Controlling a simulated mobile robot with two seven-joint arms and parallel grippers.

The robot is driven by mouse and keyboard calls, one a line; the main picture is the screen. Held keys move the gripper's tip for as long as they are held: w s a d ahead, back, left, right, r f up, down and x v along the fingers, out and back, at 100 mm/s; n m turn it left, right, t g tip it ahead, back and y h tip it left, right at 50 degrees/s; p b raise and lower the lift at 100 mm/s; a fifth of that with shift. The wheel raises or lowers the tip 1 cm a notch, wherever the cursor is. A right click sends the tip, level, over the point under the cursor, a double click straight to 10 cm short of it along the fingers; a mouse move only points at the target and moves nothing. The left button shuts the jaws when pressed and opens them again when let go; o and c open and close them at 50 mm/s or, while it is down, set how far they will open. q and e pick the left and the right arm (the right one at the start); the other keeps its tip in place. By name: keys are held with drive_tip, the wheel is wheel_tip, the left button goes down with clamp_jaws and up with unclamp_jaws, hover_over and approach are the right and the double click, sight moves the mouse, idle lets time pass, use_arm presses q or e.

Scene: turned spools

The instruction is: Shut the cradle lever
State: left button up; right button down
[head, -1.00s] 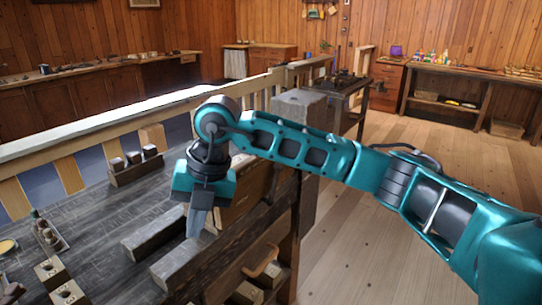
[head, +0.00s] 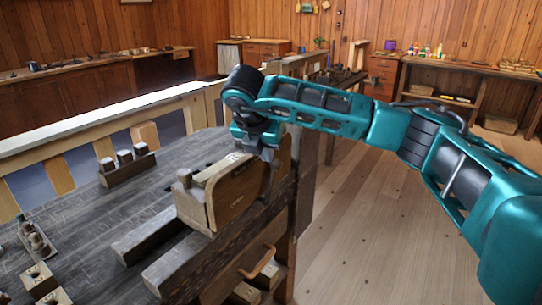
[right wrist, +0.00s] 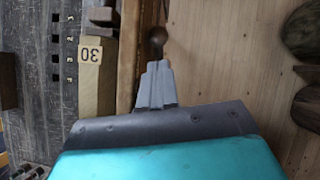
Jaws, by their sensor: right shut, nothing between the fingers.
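A brown wooden cradle (head: 235,195) with small lettering on its side stands at the right edge of the dark workbench. My right gripper (head: 268,180) is at the cradle's far right end, pointing down, and its fingers are partly hidden there. In the right wrist view, my right gripper (right wrist: 157,66) is shut and empty, beside the cradle's brown side wall (right wrist: 128,60). A dark round knob (right wrist: 157,36), which looks like the lever's end, is just ahead of the fingertips. I cannot tell whether they touch. The rest of the lever is hidden. My left gripper is not in view.
The dark workbench (head: 80,215) carries a rack of pegs (head: 126,165) and several small blocks at the left. The wooden floor (head: 365,230) right of the bench is clear.

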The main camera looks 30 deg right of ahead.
sight(278, 160)
drive_tip(key=shift+w+d+f, duration=0.5)
drive_tip(key=shift+d+f, duration=0.15)
drive_tip(key=shift+f, duration=0.15)
drive_tip(key=shift+w+d+f, duration=0.45)
drive_tip(key=shift+d+f, duration=0.2)
drive_tip(key=shift+f, duration=0.1)
drive_tip(key=shift+w+d+f+g+y, duration=0.2)
drive_tip(key=shift+d+f+y, duration=0.05)
drive_tip(key=shift+d+y, duration=0.15)
drive_tip(key=shift+w+d+f+g+y, duration=0.2)
drive_tip(key=shift+d+y, duration=0.1)
drive_tip(key=shift+y, duration=0.1)
drive_tip(key=shift+d+b, duration=0.2)
drive_tip(key=shift+b, duration=0.1)
drive_tip(key=shift+d, duration=0.1)
drive_tip(key=shift+d+r, duration=0.1)
drive_tip(key=shift+r, duration=0.05)
